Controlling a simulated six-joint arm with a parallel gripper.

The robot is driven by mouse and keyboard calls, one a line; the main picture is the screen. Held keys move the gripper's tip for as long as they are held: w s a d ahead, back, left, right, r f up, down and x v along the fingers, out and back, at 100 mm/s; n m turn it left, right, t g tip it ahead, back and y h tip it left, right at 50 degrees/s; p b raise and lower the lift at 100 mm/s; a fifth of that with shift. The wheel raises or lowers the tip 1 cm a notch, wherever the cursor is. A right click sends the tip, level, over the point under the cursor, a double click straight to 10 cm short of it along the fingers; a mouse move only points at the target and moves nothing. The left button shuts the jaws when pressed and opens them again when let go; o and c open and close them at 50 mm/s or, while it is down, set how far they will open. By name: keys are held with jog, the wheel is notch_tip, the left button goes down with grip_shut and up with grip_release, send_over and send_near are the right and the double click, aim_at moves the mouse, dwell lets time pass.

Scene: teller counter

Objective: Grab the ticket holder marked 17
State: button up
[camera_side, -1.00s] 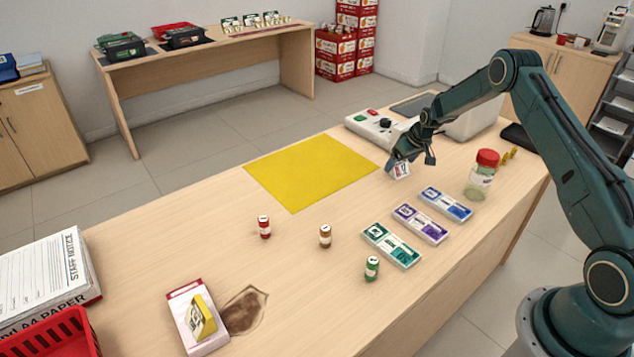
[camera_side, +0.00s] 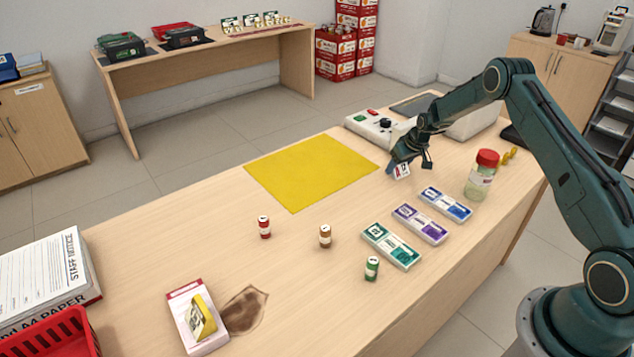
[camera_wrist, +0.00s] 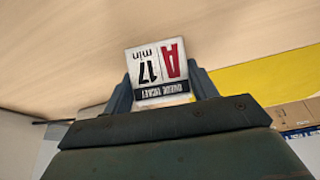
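The ticket holder marked 17 (camera_wrist: 156,68) is a small white block with a red A, a black "17 min" and a dark "QUEUE TICKET" band, upside down in the wrist view. It sits between the two fingers of my gripper (camera_wrist: 160,92), which press on its left and right sides. In the side view the holder (camera_side: 401,171) shows below my gripper (camera_side: 398,166), near the right corner of the yellow mat. Whether its lower edge touches the counter I cannot tell. Another holder, yellow (camera_side: 201,317), leans on a pink-and-white box (camera_side: 185,295) at the front left.
A yellow mat (camera_side: 310,172) lies left of my gripper. A red-lidded jar (camera_side: 480,178) and blue, purple and green trays (camera_side: 391,245) stand to the right and front. Small red, brown and green rolls (camera_side: 372,268) stand on the counter.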

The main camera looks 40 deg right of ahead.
jog(key=shift+c, duration=0.8)
jog(key=shift+r, duration=0.15)
notch_tip(320, 180, up, 20)
dwell(0.6)
